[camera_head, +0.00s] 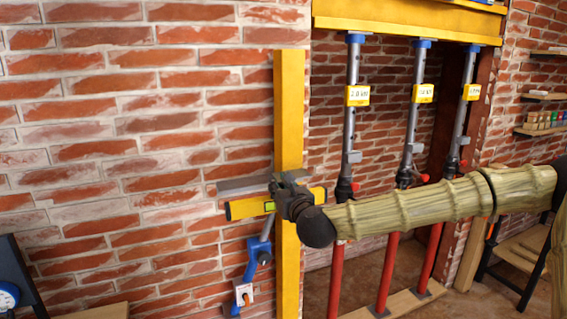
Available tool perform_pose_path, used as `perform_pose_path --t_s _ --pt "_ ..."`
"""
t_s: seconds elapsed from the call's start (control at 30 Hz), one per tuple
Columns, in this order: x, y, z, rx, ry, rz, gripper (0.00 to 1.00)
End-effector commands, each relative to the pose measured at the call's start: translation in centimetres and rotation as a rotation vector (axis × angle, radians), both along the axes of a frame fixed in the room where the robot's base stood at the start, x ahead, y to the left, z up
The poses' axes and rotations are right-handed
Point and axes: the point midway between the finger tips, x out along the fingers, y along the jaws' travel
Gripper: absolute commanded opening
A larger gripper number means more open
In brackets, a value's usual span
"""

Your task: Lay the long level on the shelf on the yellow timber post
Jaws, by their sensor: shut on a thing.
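The yellow timber post (288,120) stands upright in front of the brick wall. A flat grey shelf (240,185) juts out to the left of the post at about mid height. The long yellow level (246,207), with a green vial, lies roughly horizontal across the post, its left part just below the shelf in the picture. My gripper (284,192) is shut on the level near its middle and hides part of it and of the post. I cannot tell whether the level touches the shelf.
A grey and blue strut (254,262) with a small box slants below the shelf. Several grey and red props, including one prop (352,130), stand right of the post under a yellow beam (400,22). Wall shelves (545,97) are at far right. Bare brick wall fills the left.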

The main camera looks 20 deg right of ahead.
Motion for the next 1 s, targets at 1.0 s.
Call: perform_pose_path --t_s 1.0 --pt "2.6 -0.9 6.6 -0.001 0.001 0.028 0.0"
